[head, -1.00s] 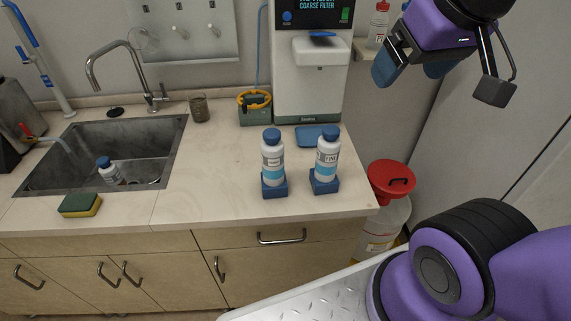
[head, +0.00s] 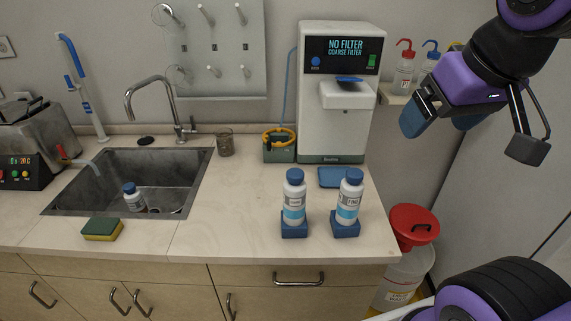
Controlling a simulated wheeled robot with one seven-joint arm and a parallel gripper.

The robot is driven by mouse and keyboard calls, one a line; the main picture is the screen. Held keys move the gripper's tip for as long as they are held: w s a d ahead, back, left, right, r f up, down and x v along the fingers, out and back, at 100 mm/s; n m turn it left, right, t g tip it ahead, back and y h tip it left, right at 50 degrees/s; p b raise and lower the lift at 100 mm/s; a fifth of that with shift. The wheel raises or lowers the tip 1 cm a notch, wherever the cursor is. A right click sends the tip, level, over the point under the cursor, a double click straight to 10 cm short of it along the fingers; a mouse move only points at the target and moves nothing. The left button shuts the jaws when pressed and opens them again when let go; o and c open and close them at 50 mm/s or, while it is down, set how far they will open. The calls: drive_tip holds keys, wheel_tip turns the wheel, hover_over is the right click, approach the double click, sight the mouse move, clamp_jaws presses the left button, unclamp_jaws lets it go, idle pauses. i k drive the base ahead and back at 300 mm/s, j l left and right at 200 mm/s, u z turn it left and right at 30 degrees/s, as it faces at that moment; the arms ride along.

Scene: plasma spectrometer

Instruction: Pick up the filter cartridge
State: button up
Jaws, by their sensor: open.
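I cannot tell for sure which thing is the filter cartridge. Two white bottle-shaped items with blue caps stand upright in blue holders on the counter: a left one (head: 294,201) with a label too small to read and a right one (head: 348,201) labelled "FINE". A similar capped white item (head: 134,197) leans inside the sink. The white machine (head: 337,120) behind the counter items shows "NO FILTER COARSE FILTER" on its screen. My gripper (head: 438,122) is open and empty, up at the right of the machine, well above and apart from the counter.
The sink (head: 75,200) with its faucet is at left; a sponge (head: 102,229) lies by its front edge. A beaker (head: 225,143) and a green box (head: 279,151) stand near the wall. A red-funnelled container (head: 413,226) stands beyond the counter's right end. The middle counter is clear.

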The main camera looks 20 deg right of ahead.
sight(294, 217)
drive_tip(key=j+z, duration=0.15)
drive_tip(key=j, duration=0.25)
drive_tip(key=k+j+z, duration=0.2)
drive_tip(key=j, duration=0.2)
drive_tip(key=k+j+z, duration=0.15)
drive_tip(key=j, duration=0.25)
drive_tip(key=i+j, duration=0.05)
